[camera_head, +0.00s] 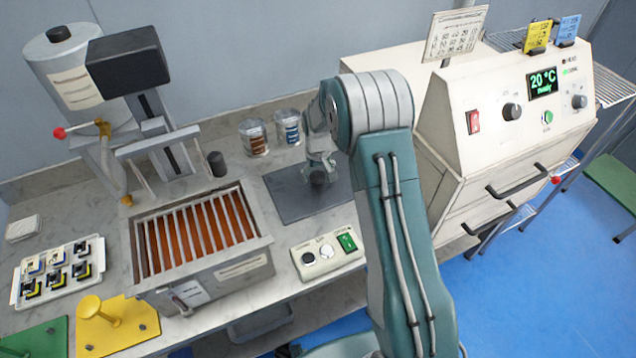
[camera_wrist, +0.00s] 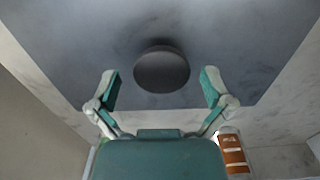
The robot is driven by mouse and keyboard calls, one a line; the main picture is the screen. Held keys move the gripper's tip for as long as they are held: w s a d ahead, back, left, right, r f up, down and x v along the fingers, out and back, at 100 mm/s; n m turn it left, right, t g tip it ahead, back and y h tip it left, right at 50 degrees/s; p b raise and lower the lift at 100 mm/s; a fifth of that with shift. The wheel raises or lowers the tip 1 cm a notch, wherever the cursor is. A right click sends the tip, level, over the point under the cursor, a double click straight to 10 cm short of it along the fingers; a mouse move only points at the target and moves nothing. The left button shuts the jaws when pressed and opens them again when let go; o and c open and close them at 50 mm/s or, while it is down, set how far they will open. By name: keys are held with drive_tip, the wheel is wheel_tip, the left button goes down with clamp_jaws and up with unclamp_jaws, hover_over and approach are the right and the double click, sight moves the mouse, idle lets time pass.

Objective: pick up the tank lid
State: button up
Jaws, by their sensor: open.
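The tank lid (camera_head: 287,205) looks like a flat dark grey plate lying on the marble counter, right of the open tank (camera_head: 262,241). In the wrist view the lid (camera_wrist: 60,45) fills the upper part, with a round dark knob (camera_wrist: 162,70) standing on it. My gripper (camera_head: 318,165) is above the lid, over the knob, and my arm hides the lid's right part in the head view. In the wrist view my gripper (camera_wrist: 160,88) is open, its fingers spread to the left and right of the knob. It holds nothing.
Two jars (camera_head: 254,138) (camera_head: 287,128) stand behind the lid; one shows in the wrist view (camera_wrist: 234,153). A switch box (camera_head: 326,255) sits in front of the lid. A large cream oven (camera_head: 500,130) stands right of my arm.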

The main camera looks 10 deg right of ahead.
drive_tip(key=shift+a+f, duration=0.15)
drive_tip(key=shift+f, duration=0.25)
drive_tip(key=c, duration=1.3)
